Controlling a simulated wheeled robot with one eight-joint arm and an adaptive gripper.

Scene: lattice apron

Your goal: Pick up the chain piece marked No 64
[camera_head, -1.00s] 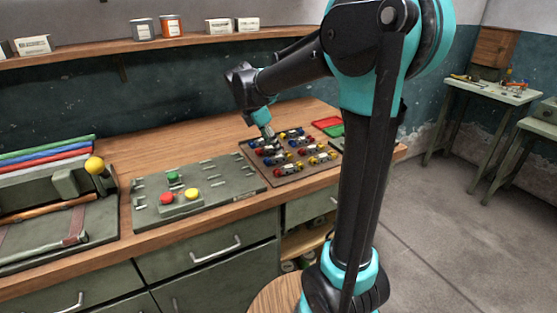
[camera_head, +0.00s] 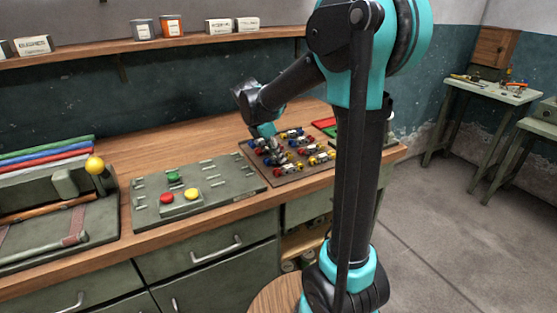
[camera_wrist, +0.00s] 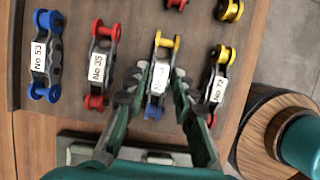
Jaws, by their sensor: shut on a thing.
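My gripper (camera_wrist: 158,84) is closed around a chain piece with a yellow end (camera_wrist: 166,42) and a blue end in the middle of the wrist view. One finger lies on each side of its white label, which is partly hidden, so I cannot read its number. In the head view my gripper (camera_head: 273,152) is low over the brown tray (camera_head: 287,184) of chain pieces. I cannot tell whether the held piece is clear of the tray.
A blue piece marked No 53 (camera_wrist: 43,58) and a red piece marked No 35 (camera_wrist: 100,66) lie to the left. A yellow-and-red piece (camera_wrist: 218,84) lies close on the right. A green board (camera_head: 220,182) with coloured buttons stands left of the tray.

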